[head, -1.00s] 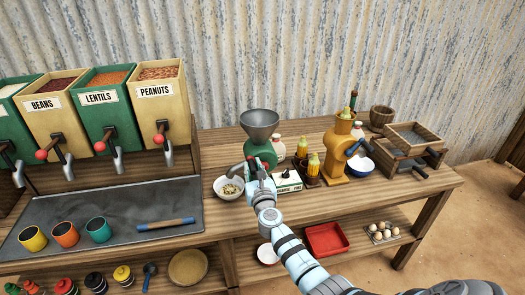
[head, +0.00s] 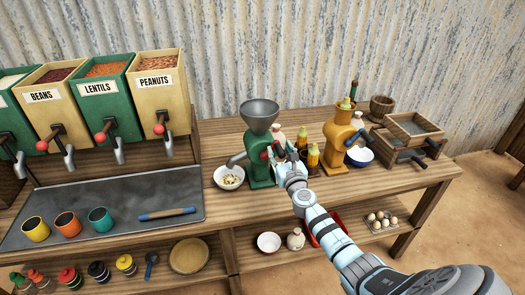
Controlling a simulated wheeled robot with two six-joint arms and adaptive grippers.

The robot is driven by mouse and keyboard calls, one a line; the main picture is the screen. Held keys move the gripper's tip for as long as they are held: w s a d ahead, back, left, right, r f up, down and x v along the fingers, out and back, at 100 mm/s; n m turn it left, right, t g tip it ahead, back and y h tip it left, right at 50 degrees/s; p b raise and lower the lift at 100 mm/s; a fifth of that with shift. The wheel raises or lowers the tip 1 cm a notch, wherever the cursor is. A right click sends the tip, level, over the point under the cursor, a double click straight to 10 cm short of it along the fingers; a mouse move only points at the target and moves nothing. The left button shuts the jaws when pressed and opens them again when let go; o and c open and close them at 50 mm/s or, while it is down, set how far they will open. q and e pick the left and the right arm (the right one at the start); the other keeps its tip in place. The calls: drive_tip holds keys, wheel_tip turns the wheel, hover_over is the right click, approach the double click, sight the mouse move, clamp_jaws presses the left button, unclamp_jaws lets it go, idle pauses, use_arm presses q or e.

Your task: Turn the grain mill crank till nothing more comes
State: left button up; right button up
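The green grain mill (head: 262,174) stands on the wooden counter with a grey funnel hopper (head: 260,112) on top. No grain shows inside the hopper. Its spout points left over a white bowl (head: 229,185) that holds pale yellowish grain. The red crank handle (head: 276,147) is at the mill's right side. My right gripper (head: 279,154) is at this handle, its fingers around it and partly hiding it and the crank arm. My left gripper is out of view.
Corn jars (head: 313,157) and an orange mill (head: 340,142) stand close to the right of my gripper. A blue-and-white bowl (head: 360,157) is beyond. Labelled dispensers (head: 160,95) and a grey tray (head: 60,205) with cups are at left.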

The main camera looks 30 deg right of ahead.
drive_tip(key=shift+s+a, duration=0.1)
drive_tip(key=shift+s, duration=0.15)
drive_tip(key=p+v, duration=0.3)
drive_tip(key=v, duration=0.4)
drive_tip(key=shift+s+a, duration=0.1)
drive_tip(key=shift+s, duration=0.15)
